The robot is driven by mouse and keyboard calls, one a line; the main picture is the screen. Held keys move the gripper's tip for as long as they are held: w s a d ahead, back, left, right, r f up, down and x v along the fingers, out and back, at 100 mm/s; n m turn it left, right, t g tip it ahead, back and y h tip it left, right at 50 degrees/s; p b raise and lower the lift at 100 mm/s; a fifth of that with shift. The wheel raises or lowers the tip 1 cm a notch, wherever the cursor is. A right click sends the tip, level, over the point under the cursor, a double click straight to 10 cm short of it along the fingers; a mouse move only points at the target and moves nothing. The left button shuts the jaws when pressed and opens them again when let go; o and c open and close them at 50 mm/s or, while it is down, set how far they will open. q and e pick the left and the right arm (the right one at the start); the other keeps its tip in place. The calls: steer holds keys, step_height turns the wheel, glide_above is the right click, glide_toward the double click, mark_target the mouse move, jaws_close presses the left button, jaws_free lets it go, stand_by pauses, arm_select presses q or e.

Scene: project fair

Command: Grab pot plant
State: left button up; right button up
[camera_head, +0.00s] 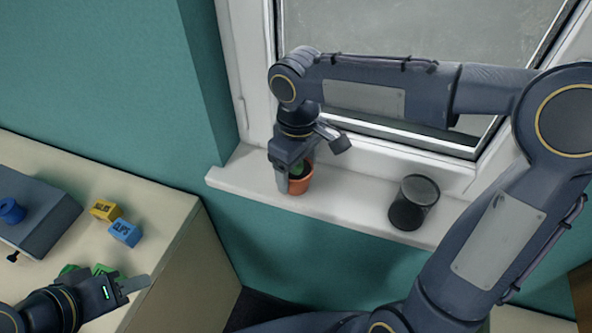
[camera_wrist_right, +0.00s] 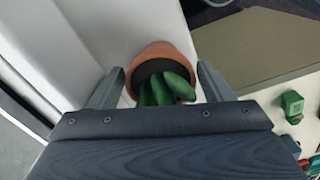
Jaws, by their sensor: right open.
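The pot plant is a green cactus-like plant in a terracotta pot (camera_head: 301,184) on the white window sill. It also shows in the right wrist view (camera_wrist_right: 161,58), where the pot lies between the two fingers and the green plant (camera_wrist_right: 170,85) leans towards the camera. My right gripper (camera_head: 290,178) is open around the pot, with a finger on each side; I cannot tell whether either finger touches it. The gripper hides part of the pot in the head view. My left gripper (camera_head: 130,286) is at the lower left over the cream table, away from the plant; its jaw opening is unclear.
The window frame rises close behind. The cream table (camera_head: 160,215) at left carries a yellow block (camera_head: 105,210), a blue block (camera_head: 125,232), green items and a grey box (camera_head: 40,215).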

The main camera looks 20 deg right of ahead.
steer(key=c, duration=0.9)
steer(key=shift+o, duration=0.2)
